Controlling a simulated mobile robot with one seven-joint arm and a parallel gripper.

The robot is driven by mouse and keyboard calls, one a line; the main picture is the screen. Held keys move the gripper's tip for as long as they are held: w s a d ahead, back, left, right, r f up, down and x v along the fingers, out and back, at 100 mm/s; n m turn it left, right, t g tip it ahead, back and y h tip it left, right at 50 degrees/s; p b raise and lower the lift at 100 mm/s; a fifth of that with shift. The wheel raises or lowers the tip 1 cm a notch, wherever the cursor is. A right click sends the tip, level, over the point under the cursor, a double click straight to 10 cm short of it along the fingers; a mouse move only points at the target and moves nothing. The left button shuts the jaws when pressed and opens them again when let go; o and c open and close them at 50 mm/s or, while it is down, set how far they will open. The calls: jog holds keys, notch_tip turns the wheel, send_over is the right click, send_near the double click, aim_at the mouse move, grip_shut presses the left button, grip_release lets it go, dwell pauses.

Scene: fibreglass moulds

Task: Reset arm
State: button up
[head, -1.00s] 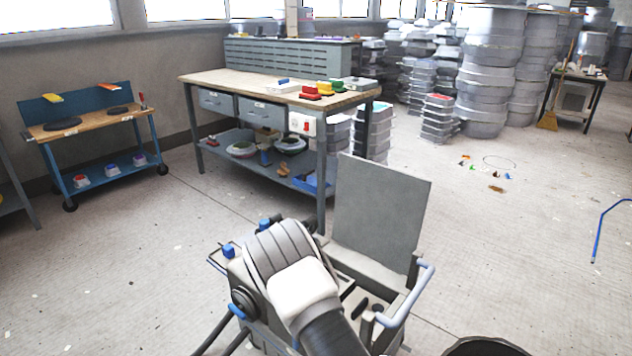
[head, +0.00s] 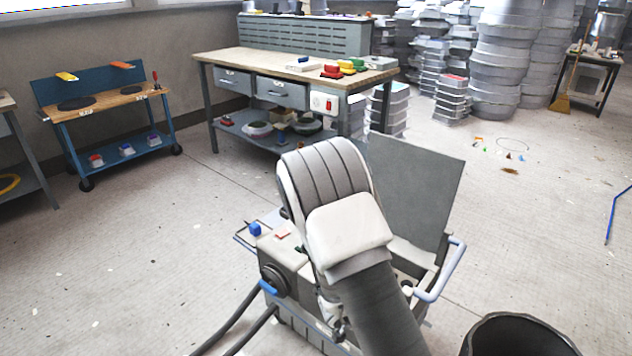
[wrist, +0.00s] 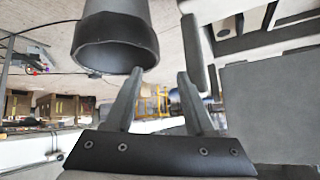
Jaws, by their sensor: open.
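My arm rises from the bottom centre of the head view, with its ribbed grey and white joint uppermost. My gripper is not visible in the head view. In the wrist view my gripper (wrist: 159,82) shows two grey fingers held apart, with nothing between them. A dark hollow cylinder hangs close to the left finger in that view; I cannot tell what it is.
A workbench (head: 228,59) with drawers stands behind my arm. A blue cart (head: 88,84) stands at the left. Stacked grey moulds (head: 500,60) fill the back right. A black bucket (head: 520,335) is at the lower right. Small scraps (head: 509,170) lie on the otherwise open right floor.

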jog(key=w+a+r+n+t+y, duration=0.25)
jog(key=a+r+y, duration=0.3)
jog(key=r, duration=0.55)
jog(key=w+a+r+n+t+y, duration=0.1)
jog(key=a+r+n+y, duration=0.3)
jog(key=a+r, duration=0.45)
jog(key=s+d+r+n+y, duration=0.2)
jog(key=s+r+n, duration=0.4)
jog(key=s+r, duration=0.5)
jog(key=s+d+r+n+g+h, duration=0.1)
jog(key=s+d+r+h, duration=0.1)
jog(key=s+d, duration=0.3)
jog(key=s+d+r+n+g+h, duration=0.1)
jog(key=s+d+r+n, duration=0.1)
jog(key=s, duration=0.5)
notch_tip(320, 180, up, 19)
jog(key=p, duration=1.9)
jog(key=shift+r, duration=0.15)
